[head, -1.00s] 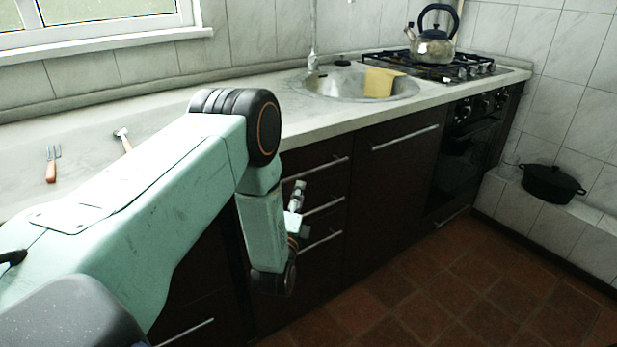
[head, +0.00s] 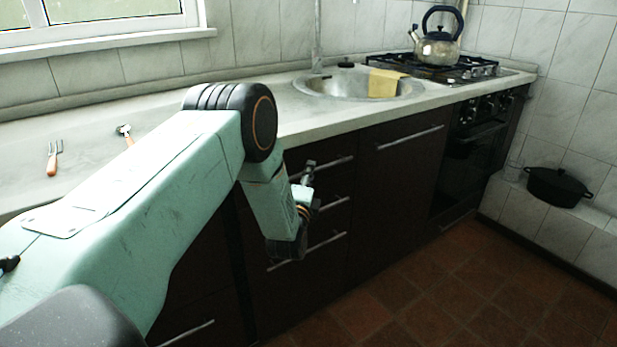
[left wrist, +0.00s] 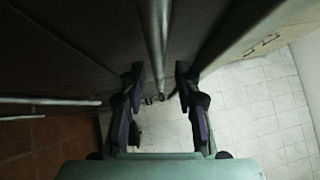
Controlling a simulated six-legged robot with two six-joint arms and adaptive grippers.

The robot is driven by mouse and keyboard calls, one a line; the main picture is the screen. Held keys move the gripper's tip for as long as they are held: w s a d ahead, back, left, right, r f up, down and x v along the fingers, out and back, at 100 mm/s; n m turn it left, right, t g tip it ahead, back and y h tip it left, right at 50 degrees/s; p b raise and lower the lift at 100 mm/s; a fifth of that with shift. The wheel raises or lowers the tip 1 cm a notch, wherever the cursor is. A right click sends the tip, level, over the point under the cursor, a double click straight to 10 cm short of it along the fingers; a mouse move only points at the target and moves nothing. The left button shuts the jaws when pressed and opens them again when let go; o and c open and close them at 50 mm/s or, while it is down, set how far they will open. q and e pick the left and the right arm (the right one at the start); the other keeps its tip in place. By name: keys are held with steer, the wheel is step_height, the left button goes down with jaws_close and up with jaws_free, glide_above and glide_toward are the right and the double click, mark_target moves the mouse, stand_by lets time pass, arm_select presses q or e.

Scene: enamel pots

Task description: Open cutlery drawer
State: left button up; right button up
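A stack of dark drawers with bar handles stands under the counter in the head view. The top drawer (head: 325,180), which I take for the cutlery drawer, looks shut; its metal handle (head: 335,163) is partly hidden by my left gripper (head: 309,170). The left gripper is at the left part of this handle. In the left wrist view my left gripper (left wrist: 160,70) is open, with one dark finger on each side of a handle bar (left wrist: 155,35). I cannot tell whether the fingers touch the bar. My right gripper is not in view.
Lower drawer handles (head: 325,241) stick out below. The counter (head: 300,125) overhangs the drawers and holds a fork (head: 53,157), another utensil (head: 124,134), a sink (head: 345,86) and a kettle (head: 437,48). The tiled floor (head: 420,290) in front is clear.

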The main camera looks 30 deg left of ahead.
arm_select(q)
jaws_close()
stand_by(0.5)
